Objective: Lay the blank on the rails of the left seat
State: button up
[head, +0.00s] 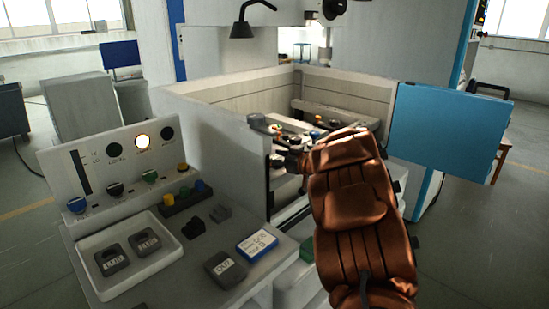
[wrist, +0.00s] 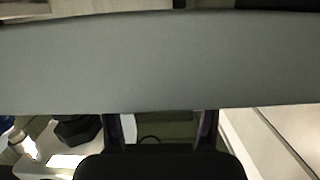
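My gripper (head: 284,160) is at the tank opening in the head view, small and partly hidden by my brown arm. In the wrist view its two dark fingers (wrist: 160,128) stand apart. A wide grey surface (wrist: 160,62) crosses the picture and covers their tips, so I cannot tell whether they hold something. I cannot tell whether this surface is the blank or part of the machine. No blank can be made out for sure in the head view. Fittings (head: 305,132) are crowded inside the tank; I cannot single out the left seat or its rails.
The pale tank wall (head: 215,135) stands left of my arm, and a blue door (head: 445,130) stands open at right. The bench at front left bears a white tray (head: 98,292) with labelled dark blocks, another labelled block (head: 225,268), a blue-edged card (head: 257,245) and a control panel (head: 80,165).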

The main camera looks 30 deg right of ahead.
jog(key=o, duration=0.4)
jog(key=shift+f, duration=0.1)
jog(key=v, duration=1.2)
